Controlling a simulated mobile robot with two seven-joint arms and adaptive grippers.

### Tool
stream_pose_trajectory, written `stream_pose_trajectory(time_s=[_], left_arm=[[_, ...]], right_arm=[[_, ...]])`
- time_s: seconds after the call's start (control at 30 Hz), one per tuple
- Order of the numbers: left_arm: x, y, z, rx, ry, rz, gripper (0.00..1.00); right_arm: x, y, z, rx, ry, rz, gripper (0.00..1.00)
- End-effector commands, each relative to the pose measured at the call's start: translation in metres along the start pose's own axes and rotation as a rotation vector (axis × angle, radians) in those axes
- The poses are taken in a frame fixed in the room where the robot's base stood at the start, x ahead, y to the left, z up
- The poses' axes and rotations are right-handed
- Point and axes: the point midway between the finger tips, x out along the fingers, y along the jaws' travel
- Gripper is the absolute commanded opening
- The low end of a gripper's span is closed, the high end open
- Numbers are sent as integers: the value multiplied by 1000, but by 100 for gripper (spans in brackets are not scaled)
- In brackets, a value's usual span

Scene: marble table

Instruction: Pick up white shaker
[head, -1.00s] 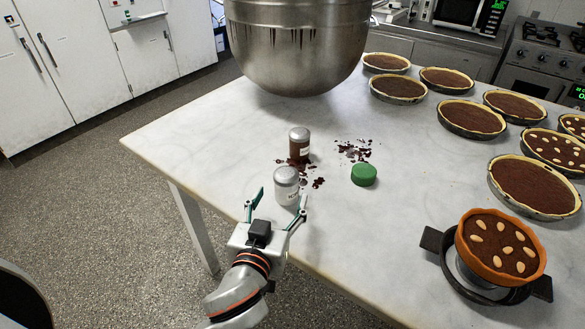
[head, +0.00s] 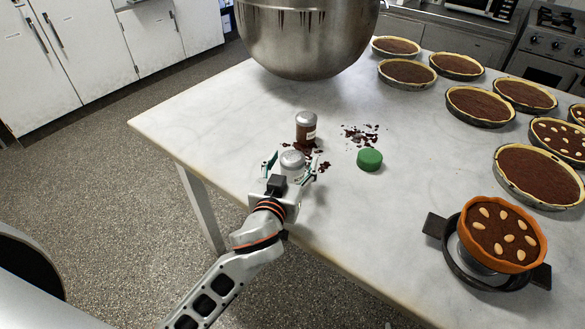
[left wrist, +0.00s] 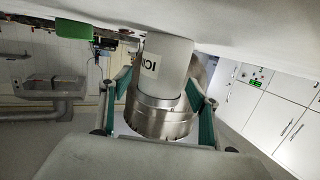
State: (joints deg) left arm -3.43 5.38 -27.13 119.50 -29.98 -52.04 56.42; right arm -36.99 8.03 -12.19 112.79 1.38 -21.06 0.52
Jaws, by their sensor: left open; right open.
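The white shaker (head: 292,164) stands upright near the front left edge of the marble table, its grey top showing in the head view. In the left wrist view, where the picture is upside down, its white body (left wrist: 167,62) carries a small label with dark letters. My left gripper (head: 290,169) is open, with one finger on each side of the shaker. In the left wrist view the green-padded fingers flank it too. I cannot tell whether the pads touch it. My right gripper is not in view.
A brown-filled shaker (head: 306,128) stands close behind the white one, among dark crumbs. A green lid (head: 369,160) lies to the right. A large metal bowl (head: 305,40) is at the back. Several tarts fill the right side, and an orange tart (head: 500,262) sits on a scale-like stand.

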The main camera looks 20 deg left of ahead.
Motion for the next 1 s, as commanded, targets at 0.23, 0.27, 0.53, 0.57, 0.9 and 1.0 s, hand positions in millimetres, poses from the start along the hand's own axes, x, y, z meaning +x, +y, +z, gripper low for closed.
stream_pose_trajectory(time_s=[0.23,0.27,0.53,0.57,0.9,1.0], left_arm=[[0,0,0,0,0,0,22],[0,0,0,0,0,0,16],[-1,0,-1,-1,1,0,12],[-1,0,-2,-1,2,0,12],[-9,0,-55,-5,5,0,12],[-11,0,-73,-6,5,0,12]], right_arm=[[0,0,3,0,-5,-1,60],[0,-1,4,0,-6,-1,60],[0,-2,8,1,-14,-2,60],[0,-2,8,1,-14,-2,60],[-6,0,-4,0,-9,-1,60],[-8,1,-9,0,-6,-1,60]])
